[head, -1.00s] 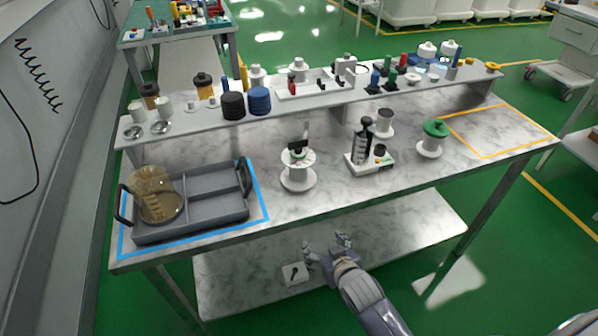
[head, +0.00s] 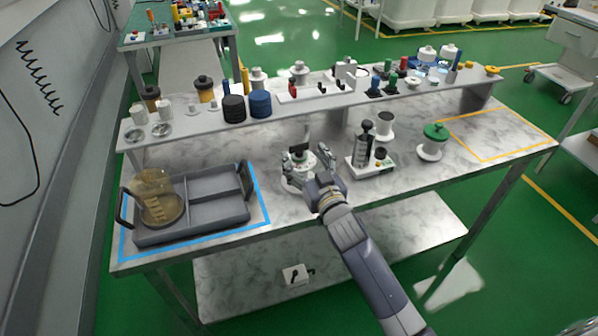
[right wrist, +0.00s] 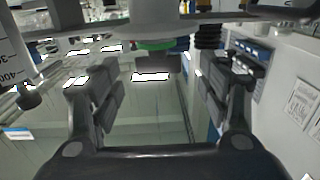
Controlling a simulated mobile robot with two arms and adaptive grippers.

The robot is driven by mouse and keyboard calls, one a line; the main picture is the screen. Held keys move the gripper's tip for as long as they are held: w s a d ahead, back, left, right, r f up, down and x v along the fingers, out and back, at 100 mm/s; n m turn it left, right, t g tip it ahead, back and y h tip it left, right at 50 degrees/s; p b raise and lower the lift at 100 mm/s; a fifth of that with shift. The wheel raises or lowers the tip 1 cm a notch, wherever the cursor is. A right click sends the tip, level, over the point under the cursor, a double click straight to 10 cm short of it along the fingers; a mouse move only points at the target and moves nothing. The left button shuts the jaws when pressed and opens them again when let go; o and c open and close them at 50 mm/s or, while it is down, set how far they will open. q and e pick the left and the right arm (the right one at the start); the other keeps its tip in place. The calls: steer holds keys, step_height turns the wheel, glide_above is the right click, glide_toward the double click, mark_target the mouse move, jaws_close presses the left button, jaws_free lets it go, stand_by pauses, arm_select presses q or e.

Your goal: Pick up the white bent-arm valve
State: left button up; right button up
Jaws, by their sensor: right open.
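The white bent-arm valve (head: 307,159) seems to be the white piece with a dark upright part on the round white spool-like stand (head: 289,186), at the middle of the bench. My right gripper (head: 306,159) is open, with its fingers at either side of the valve; they partly hide it. In the right wrist view the open fingers (right wrist: 157,85) have a clear gap between them. A white round body with a green ring (right wrist: 157,35) shows beyond the gap at the top; contact cannot be told. My left gripper is not in view.
A grey divided tray (head: 215,207) with an amber jar (head: 157,199) is at left, inside blue tape. A white-based syringe stand (head: 364,158) is close right of my gripper. A green-topped spool (head: 435,138) is farther right. A raised shelf (head: 200,118) runs behind. The yellow-taped area (head: 500,132) is clear.

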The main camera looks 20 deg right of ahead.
mark_target(300, 148)
steer(key=w+p, duration=0.1)
steer(key=w, duration=0.4)
steer(key=shift+f, duration=0.1)
jaws_close()
stand_by(0.3)
